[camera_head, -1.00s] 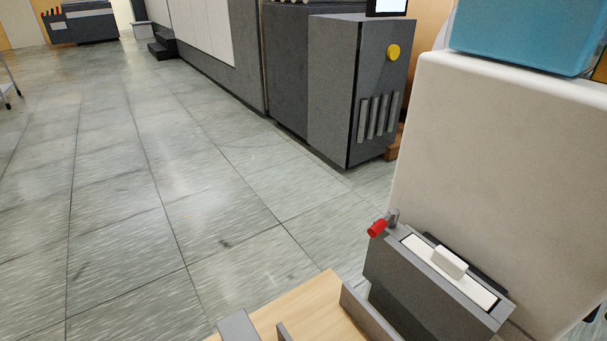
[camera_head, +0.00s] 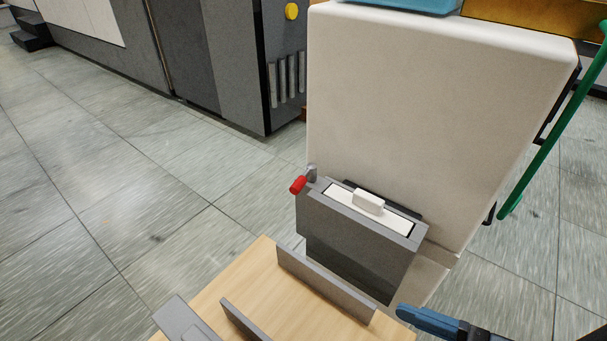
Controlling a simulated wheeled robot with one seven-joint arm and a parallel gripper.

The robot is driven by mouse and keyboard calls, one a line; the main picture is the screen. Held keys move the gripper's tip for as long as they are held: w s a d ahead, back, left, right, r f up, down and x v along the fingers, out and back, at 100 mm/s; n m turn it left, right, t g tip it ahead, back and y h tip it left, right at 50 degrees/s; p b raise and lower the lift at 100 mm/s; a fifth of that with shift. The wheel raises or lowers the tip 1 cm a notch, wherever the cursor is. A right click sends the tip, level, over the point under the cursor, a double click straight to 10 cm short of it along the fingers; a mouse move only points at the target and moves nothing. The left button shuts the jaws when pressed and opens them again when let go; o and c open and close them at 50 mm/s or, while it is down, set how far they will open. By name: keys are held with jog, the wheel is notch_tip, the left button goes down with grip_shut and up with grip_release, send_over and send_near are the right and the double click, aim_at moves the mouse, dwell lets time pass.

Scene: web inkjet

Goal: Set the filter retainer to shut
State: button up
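A grey filter box (camera_head: 358,240) is fixed to the front of a cream cabinet. A white filter with a raised grip (camera_head: 368,202) sits in the slot in its top. A small lever with a red end (camera_head: 298,185), which looks like the filter retainer, is at the box's upper left corner. The red end points to the left and slightly down, away from the filter's top. My gripper (camera_head: 430,321) shows only in part at the bottom right, as a blue finger on a dark body. It is below and right of the box, apart from the lever. Its opening cannot be seen.
The cream cabinet (camera_head: 420,110) rises behind the box. A wooden surface with grey upright plates (camera_head: 325,284) lies below and in front. A green bar (camera_head: 560,120) slants at the right. A dark grey machine (camera_head: 235,60) stands at the back. The tiled floor (camera_head: 120,190) at left is clear.

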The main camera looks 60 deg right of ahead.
aim_at(294, 192)
dwell(0.4)
